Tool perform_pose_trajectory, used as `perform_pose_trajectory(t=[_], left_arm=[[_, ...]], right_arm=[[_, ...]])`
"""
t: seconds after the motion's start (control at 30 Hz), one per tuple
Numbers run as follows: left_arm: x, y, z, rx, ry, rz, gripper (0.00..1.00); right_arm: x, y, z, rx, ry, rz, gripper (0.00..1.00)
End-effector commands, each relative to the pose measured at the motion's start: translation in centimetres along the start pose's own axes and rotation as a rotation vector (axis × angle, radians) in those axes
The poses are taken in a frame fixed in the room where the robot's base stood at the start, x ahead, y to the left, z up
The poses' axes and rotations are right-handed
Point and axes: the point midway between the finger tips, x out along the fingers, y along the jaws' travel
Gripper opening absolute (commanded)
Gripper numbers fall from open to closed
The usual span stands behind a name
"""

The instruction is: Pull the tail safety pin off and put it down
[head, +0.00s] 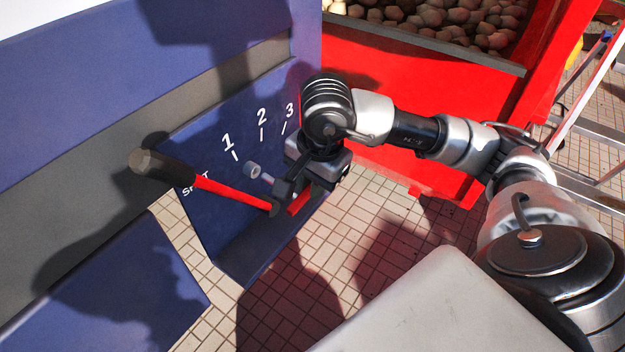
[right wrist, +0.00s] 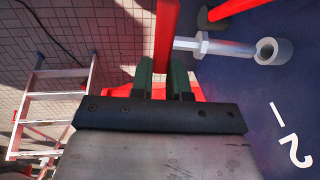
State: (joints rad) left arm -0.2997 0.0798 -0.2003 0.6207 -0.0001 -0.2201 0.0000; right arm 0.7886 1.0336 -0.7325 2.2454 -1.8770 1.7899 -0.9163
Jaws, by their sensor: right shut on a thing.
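The safety pin shows as a grey metal shaft (right wrist: 200,46) joined to a red bar (right wrist: 166,35) in the right wrist view. A short grey ring or sleeve (right wrist: 272,51) is at the shaft's far end; it also shows in the head view (head: 252,170). My right gripper (right wrist: 166,82) is shut on the red bar, with its green fingertips on either side. In the head view my right gripper (head: 291,192) is close to the blue panel (head: 215,150), beside the lever. I cannot tell how deep the shaft sits in the ring. My left gripper is not in view.
A lever with a red rod (head: 232,194) and black grip (head: 160,164) sticks out of the panel, left of my gripper. A red bin wall (head: 400,85) stands behind my arm, below potatoes (head: 440,18). A ladder (head: 590,110) is at right. Tiled floor lies below.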

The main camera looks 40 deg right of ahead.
Motion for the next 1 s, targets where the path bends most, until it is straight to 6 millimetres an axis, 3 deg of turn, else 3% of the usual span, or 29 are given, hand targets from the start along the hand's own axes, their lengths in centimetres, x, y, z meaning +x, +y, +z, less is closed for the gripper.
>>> perform_pose_trajectory(t=[0.17,0.53,1.0], left_arm=[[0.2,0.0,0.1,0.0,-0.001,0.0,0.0],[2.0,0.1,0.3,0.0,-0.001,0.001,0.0],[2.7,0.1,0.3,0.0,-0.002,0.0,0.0]], right_arm=[[0.1,0.3,0.0,0.0,0.0,0.0,0.0],[-0.2,2.8,0.0,0.0,0.001,-0.001,0.0],[-0.3,3.8,-0.1,0.001,0.001,-0.001,0.0]])
